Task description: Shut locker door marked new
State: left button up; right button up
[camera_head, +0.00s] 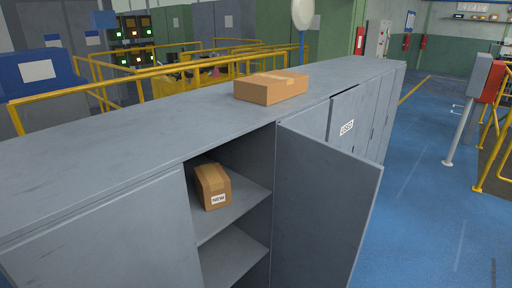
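A grey locker door (322,205) stands open, hinged at the right side of an open compartment. The face I see carries no readable mark. Inside, a small brown carton (212,184) with a white "NEW" label (218,200) sits on the upper shelf (236,213). A closed door further right carries a "USED" label (347,128). Neither of my grippers is in view.
A brown box (270,87) lies on the long grey locker top (150,116). Yellow railings (170,68) run behind the lockers. A grey post (462,128) stands at the right.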

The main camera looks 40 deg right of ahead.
aim_at(325, 193)
jog(key=l+u, duration=0.1)
jog(key=l, duration=0.4)
jog(key=k+l, duration=0.1)
jog(key=l, duration=0.35)
jog(key=l+u, duration=0.15)
jog(key=l, duration=0.35)
jog(key=k+l+u, duration=0.1)
jog(key=l, duration=0.35)
jog(key=k+l, duration=0.15)
jog(key=l, duration=0.3)
jog(key=k+l+u, duration=0.15)
jog(key=l, duration=0.75)
jog(key=k+l+u, duration=0.15)
jog(key=l, duration=0.3)
jog(key=k+u, duration=0.1)
jog(key=k, duration=0.3)
